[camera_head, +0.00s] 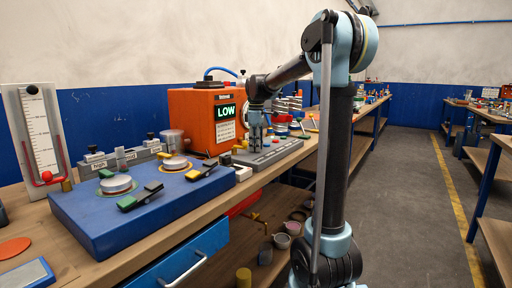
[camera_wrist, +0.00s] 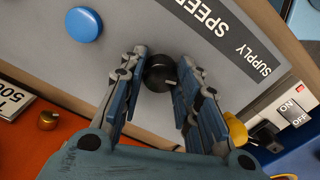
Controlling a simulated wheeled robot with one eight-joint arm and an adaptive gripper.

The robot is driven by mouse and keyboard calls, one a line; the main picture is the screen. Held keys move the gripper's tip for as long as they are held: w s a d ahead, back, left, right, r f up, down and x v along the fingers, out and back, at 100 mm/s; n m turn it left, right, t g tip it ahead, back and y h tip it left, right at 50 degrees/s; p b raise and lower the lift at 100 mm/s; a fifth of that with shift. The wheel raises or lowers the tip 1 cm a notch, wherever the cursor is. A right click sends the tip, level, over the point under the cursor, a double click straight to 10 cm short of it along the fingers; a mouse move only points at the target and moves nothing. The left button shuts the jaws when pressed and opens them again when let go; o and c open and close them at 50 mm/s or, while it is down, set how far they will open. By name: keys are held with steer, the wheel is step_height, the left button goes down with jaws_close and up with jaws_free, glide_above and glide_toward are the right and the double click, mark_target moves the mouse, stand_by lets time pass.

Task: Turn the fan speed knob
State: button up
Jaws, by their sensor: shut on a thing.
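The fan speed knob (camera_wrist: 160,72) is round and black with a pale mark. It sits on a grey panel (camera_wrist: 105,72) beside a dark strip lettered "SPEED" and "SUPPLY". My gripper (camera_wrist: 162,82) is over it in the wrist view, with one blue-padded finger on each side, shut on the knob. In the head view my gripper (camera_head: 256,141) points down at the grey panel (camera_head: 284,150) on the bench; the knob is hidden there.
A blue button (camera_wrist: 84,24), a brass knob (camera_wrist: 48,119), a yellow knob (camera_wrist: 235,128) and an ON/OFF switch (camera_wrist: 292,112) are near my fingers. In the head view a blue platform (camera_head: 130,207) with round fittings stands at left. The aisle floor (camera_head: 420,190) at right is clear.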

steer(key=m, duration=0.5)
steer(key=shift+w+m, duration=0.15)
steer(key=shift+m, duration=0.15)
steer(key=m, duration=1.2)
steer(key=shift+m, duration=0.3)
steer(key=m, duration=0.5)
steer(key=shift+m, duration=0.3)
steer(key=o, duration=1.1)
steer(key=shift+c, duration=0.2)
